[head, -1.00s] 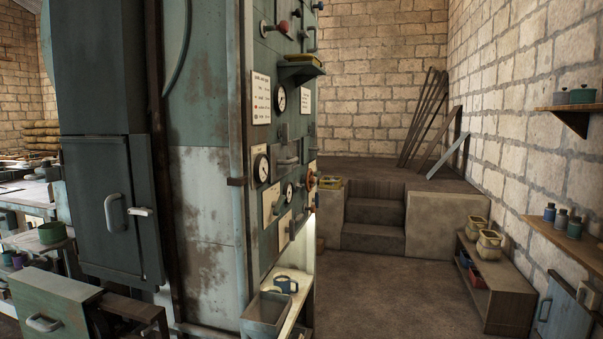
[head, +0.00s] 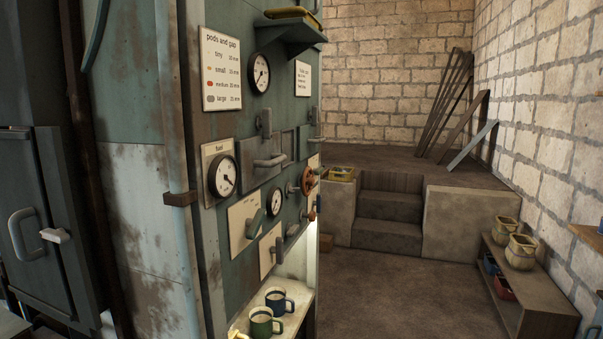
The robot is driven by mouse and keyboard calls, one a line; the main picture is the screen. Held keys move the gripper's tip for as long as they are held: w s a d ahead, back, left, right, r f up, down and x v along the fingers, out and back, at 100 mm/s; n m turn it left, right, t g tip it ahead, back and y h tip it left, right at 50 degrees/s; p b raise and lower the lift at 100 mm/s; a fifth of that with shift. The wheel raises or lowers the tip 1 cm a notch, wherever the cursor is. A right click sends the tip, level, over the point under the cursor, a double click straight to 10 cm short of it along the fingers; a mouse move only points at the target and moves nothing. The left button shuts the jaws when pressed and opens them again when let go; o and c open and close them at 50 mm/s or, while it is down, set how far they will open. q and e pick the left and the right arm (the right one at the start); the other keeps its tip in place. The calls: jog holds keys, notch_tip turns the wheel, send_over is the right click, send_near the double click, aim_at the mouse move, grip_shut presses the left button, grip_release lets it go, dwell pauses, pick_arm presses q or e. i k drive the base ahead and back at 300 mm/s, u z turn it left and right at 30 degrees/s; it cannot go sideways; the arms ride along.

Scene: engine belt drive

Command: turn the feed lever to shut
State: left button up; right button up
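The control panel (head: 235,130) of the tall green-grey machine is seen at a slant, left of the middle. I cannot tell which of its controls is the feed lever. A green lever (head: 255,223) sits tilted on a pale plate, and another pale plate (head: 270,250) with a control lies below and right of it. A grey bar handle (head: 269,161) sits higher, and a red-brown handwheel (head: 309,180) is at the panel's far edge. The small plate labels are unreadable. Neither of my grippers is in view.
A lit shelf (head: 290,325) under the panel holds a green mug (head: 262,322) and a blue mug (head: 277,299). A ledge (head: 292,34) juts from the panel above. Open floor (head: 400,300) lies right, with a low bench (head: 520,295) by the wall and steps (head: 388,220) behind.

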aim_at(317, 171)
jog(key=z, duration=0.95)
jog(key=k, duration=1.25)
jog(key=z, duration=0.8)
jog(key=i, duration=1.3)
jog(key=u, duration=0.7)
jog(key=i, duration=1.65)
jog(key=u, duration=1.55)
jog(key=i, duration=0.95)
jog(key=u, duration=1)
